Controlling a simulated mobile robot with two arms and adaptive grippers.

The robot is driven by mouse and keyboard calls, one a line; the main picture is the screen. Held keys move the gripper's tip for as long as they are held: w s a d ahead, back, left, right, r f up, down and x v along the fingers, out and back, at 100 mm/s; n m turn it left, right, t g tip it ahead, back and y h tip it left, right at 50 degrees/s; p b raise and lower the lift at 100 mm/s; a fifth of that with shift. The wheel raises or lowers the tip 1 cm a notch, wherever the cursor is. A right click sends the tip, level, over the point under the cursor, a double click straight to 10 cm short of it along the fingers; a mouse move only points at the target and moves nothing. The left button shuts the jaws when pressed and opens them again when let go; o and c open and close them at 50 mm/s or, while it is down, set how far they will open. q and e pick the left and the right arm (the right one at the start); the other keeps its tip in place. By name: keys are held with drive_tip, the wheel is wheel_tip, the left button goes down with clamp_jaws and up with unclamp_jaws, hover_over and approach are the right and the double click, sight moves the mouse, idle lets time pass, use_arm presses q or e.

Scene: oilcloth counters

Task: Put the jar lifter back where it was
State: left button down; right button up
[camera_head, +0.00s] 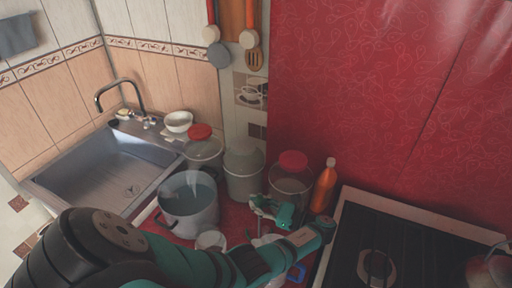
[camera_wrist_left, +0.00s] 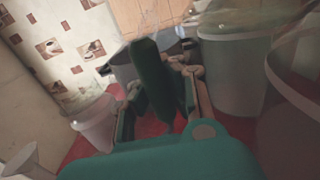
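My left gripper (camera_head: 270,208) is over the red counter, between the grey pot and the orange bottle. In the left wrist view its fingers (camera_wrist_left: 155,100) are apart, pointing toward the pot. A dark green, long shape (camera_wrist_left: 150,80) stands between them; I cannot tell whether they grip it or whether it is the jar lifter. A blue-handled thing (camera_head: 297,272) lies partly hidden behind my left arm on the counter; I cannot tell what it is. I cannot make out the jar lifter for sure. My right gripper is not in view.
The grey pot of water (camera_head: 188,205) stands beside the sink (camera_head: 110,180). Clear and grey buckets (camera_head: 244,172) line the back, with the orange bottle (camera_head: 325,187) and the stove (camera_head: 400,245) to the right. A white cup (camera_head: 211,240) is near my arm. The counter is crowded.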

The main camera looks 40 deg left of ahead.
use_arm(q)
drive_tip(key=c, duration=1.5)
unclamp_jaws()
drive_tip(key=b+v, duration=0.2)
drive_tip(key=v, duration=0.5)
drive_tip(key=shift+d, duration=0.25)
